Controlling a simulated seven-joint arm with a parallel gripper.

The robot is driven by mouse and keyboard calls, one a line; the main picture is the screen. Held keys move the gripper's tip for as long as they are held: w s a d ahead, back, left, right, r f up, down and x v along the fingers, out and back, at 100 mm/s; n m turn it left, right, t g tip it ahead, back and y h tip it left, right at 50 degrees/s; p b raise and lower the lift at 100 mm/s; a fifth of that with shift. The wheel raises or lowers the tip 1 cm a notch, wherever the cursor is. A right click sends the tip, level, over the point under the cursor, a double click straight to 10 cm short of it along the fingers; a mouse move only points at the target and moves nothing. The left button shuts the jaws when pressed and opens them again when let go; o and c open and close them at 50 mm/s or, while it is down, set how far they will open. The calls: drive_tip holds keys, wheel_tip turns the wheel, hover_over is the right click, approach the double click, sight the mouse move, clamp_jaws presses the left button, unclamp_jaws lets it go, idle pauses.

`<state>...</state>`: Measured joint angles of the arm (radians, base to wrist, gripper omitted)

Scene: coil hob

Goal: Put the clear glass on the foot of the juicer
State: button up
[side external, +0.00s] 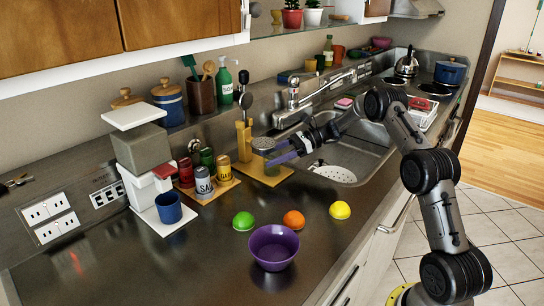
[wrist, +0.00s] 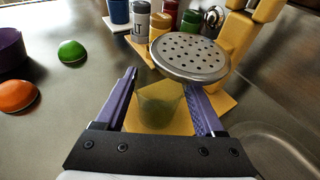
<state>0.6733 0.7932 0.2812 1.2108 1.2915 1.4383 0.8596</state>
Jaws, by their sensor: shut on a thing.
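The juicer is a yellow stand (wrist: 241,40) with a round perforated metal plate (wrist: 189,56) and a flat yellow foot (wrist: 222,103). In the side view its foot (side external: 281,178) lies on the counter left of the sink. My gripper (wrist: 162,82) has its purple fingers on both sides of the clear glass (wrist: 158,108) and is shut on it. The glass looks upright, over the foot and at the near side of the perforated plate. I cannot tell whether its base touches the foot. In the side view my gripper (side external: 273,157) reaches in from the right, just under the plate.
A purple bowl (side external: 273,249), a green half fruit (side external: 243,221), an orange one (side external: 293,220) and a yellow one (side external: 340,210) lie on the counter in front. Several spice jars (side external: 204,183) stand left of the juicer. The sink (side external: 352,152) is at right.

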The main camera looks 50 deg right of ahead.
drive_tip(key=shift+f, duration=0.2)
drive_tip(key=o, duration=1.5)
